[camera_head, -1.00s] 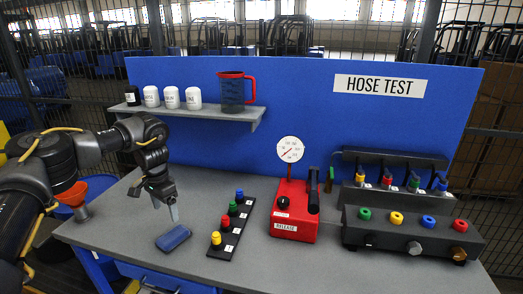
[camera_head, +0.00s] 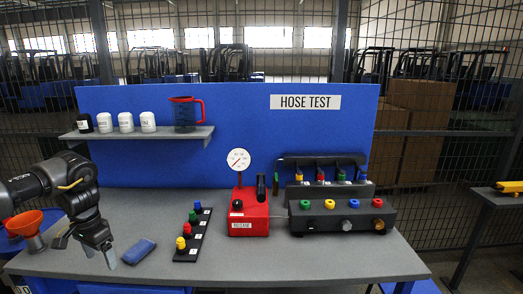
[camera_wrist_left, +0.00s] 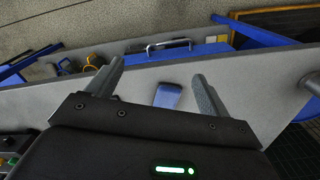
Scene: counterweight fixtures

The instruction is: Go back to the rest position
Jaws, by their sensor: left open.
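My left gripper (camera_head: 98,258) is open and empty at the left of the grey table (camera_head: 270,262), beside a blue sponge-like block (camera_head: 139,251) that lies flat on the table. In the left wrist view the open fingers (camera_wrist_left: 152,80) have the blue block (camera_wrist_left: 168,95) showing between them, apart from both. My right gripper is not in view.
An orange funnel (camera_head: 24,222) stands close left of my left arm. A strip with coloured caps (camera_head: 192,240), a red gauge box (camera_head: 249,215) and a black fixture (camera_head: 340,216) stand to the right. A shelf (camera_head: 140,134) with white jars is above. The front right tabletop is clear.

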